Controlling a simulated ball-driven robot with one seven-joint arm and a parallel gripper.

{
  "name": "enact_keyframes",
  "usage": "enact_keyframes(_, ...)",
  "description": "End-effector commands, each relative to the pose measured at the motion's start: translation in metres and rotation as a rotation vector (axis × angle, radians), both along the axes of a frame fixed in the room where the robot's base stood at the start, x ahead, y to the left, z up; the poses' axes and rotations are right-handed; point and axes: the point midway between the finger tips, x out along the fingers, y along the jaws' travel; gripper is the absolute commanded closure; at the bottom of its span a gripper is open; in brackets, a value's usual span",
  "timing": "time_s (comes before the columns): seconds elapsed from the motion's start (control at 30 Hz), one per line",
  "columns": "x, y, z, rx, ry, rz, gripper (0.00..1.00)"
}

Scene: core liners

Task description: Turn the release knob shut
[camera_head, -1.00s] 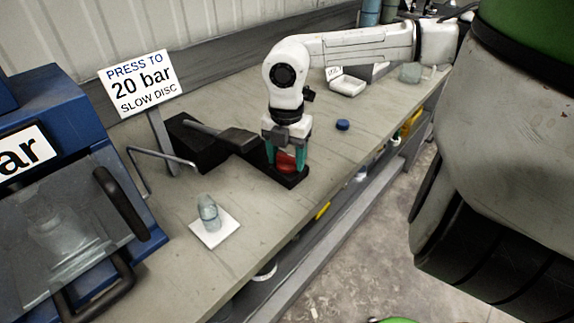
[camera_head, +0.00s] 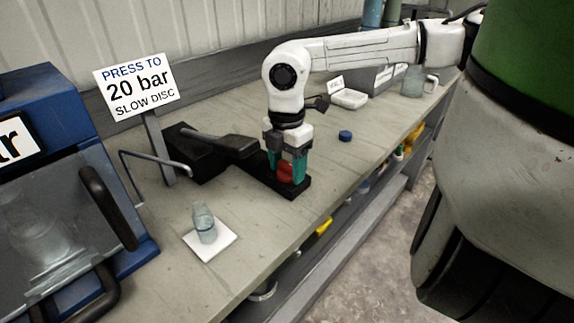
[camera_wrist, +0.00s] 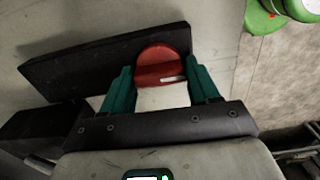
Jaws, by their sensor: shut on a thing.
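The red release knob (camera_head: 285,172) sits on the front end of a black base plate (camera_head: 297,190) on the bench. My gripper (camera_head: 287,170) comes down over it from above, its teal fingers shut on the knob from two sides. The fingers hide part of the knob in the head view.
A black pump body with a handle (camera_head: 215,145) stands left of my gripper. A small bottle on a white tile (camera_head: 211,248), a sign reading 20 bar (camera_head: 138,85) and a blue press (camera_head: 55,130) are further left. A blue cap (camera_head: 345,136) lies to the right.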

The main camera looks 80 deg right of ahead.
Motion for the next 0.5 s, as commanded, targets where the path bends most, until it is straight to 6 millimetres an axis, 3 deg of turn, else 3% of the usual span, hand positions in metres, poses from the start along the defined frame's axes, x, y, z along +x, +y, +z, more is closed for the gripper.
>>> enact_keyframes(0.13, 0.0003, 0.0001, 0.0003, 0.001, -0.002, -0.002, 0.7)
enact_keyframes(0.17, 0.0003, 0.0001, 0.0003, 0.001, -0.002, -0.002, 0.38)
enact_keyframes(0.2, 0.0003, 0.0001, 0.0003, 0.001, -0.002, -0.001, 0.34)
enact_keyframes(0.37, 0.0003, 0.0001, 0.0002, 0.001, -0.001, -0.001, 0.19)
enact_keyframes(0.5, 0.0001, 0.0, 0.0001, 0.001, -0.001, 0.0, 0.19)
